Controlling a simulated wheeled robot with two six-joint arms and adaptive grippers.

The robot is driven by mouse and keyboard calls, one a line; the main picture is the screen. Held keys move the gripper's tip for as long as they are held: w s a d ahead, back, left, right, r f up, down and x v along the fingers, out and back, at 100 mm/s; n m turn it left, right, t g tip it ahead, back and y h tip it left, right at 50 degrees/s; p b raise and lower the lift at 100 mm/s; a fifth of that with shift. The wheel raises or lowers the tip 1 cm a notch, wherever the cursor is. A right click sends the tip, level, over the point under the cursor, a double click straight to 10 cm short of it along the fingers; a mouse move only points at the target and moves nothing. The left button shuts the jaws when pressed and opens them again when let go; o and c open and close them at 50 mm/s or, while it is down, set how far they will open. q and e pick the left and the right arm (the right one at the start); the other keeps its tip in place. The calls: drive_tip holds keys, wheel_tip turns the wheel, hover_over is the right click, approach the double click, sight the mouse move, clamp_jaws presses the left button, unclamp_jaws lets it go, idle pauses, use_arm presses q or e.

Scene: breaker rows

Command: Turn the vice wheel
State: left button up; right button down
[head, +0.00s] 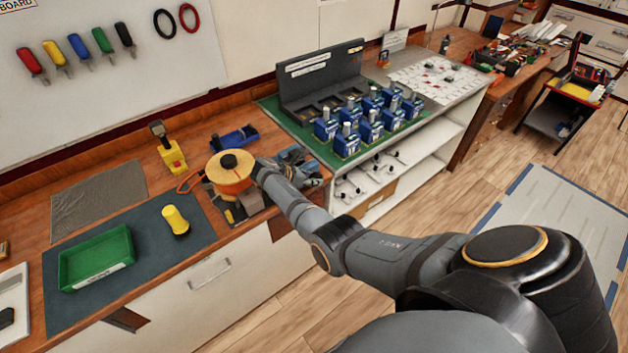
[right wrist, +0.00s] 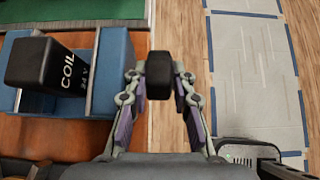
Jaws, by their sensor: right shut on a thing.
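My right gripper (right wrist: 159,95) is shut on a dark, block-shaped grip (right wrist: 159,68), which looks like the handle of the vice wheel. The rest of the wheel and its link to the vice cannot be made out. The blue vice (right wrist: 118,75) stands on the brown bench to the left of my fingers in the right wrist view. A black block marked COIL 24 V (right wrist: 45,65) sits between its jaws. In the head view the vice (head: 294,157) is small and partly hidden by my right arm. My left gripper is not in view.
An orange drum with a black hub (head: 232,178) is close to my wrist. A yellow-and-black tool (head: 172,155), a blue holder (head: 234,138) and a green tray (head: 95,260) are on the bench. Blue breakers (head: 370,130) stand on the green mat. The floor lies beyond the bench edge.

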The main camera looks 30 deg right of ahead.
drive_tip(key=shift+a+f+h+b, duration=0.15)
drive_tip(key=shift+f+h+b, duration=0.05)
drive_tip(key=shift+h+b, duration=0.65)
drive_tip(key=shift+r+h, duration=0.1)
drive_tip(key=shift+h, duration=0.25)
drive_tip(key=c, duration=1.4)
unclamp_jaws()
drive_tip(key=shift+s, duration=0.1)
drive_tip(key=shift+r, duration=0.1)
